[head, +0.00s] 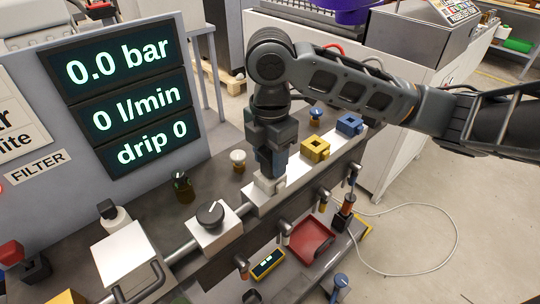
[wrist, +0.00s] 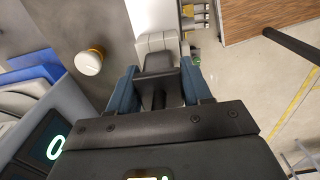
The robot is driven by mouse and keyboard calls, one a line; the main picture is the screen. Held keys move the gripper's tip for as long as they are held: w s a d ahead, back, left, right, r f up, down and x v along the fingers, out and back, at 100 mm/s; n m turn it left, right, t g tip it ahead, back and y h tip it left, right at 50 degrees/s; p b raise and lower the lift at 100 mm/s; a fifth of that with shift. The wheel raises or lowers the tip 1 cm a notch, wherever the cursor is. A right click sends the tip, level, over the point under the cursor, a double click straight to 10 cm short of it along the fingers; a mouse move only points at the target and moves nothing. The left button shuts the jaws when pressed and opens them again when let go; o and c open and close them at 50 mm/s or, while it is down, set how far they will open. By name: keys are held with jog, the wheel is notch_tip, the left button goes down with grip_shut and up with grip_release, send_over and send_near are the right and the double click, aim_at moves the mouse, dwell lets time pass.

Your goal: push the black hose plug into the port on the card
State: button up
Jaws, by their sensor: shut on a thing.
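My gripper (head: 270,178) points down over the near end of a white strip on the bench. In the wrist view its two blue fingers (wrist: 163,88) are closed on a black block-like piece, which looks like the black hose plug (wrist: 157,62). In the head view the fingers hide the plug. A pale block (wrist: 157,28) is just beyond the plug in the wrist view; it also shows under the fingertips in the head view (head: 268,187). I cannot tell whether plug and block touch. No card or port can be clearly made out.
A yellow block (head: 315,149) and a blue block (head: 349,125) stand farther along the strip. A grey box with a black knob (head: 210,214) is at the left. A white knob (head: 238,160) is behind. A display panel (head: 122,93) reads zeros. A red tray (head: 304,238) sits lower in front.

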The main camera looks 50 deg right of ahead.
jog(key=o, duration=1.2)
jog(key=shift+r, duration=0.1)
notch_tip(320, 180, up, 8)
jog(key=shift+f+p, duration=0.2)
jog(key=shift+p, duration=0.15)
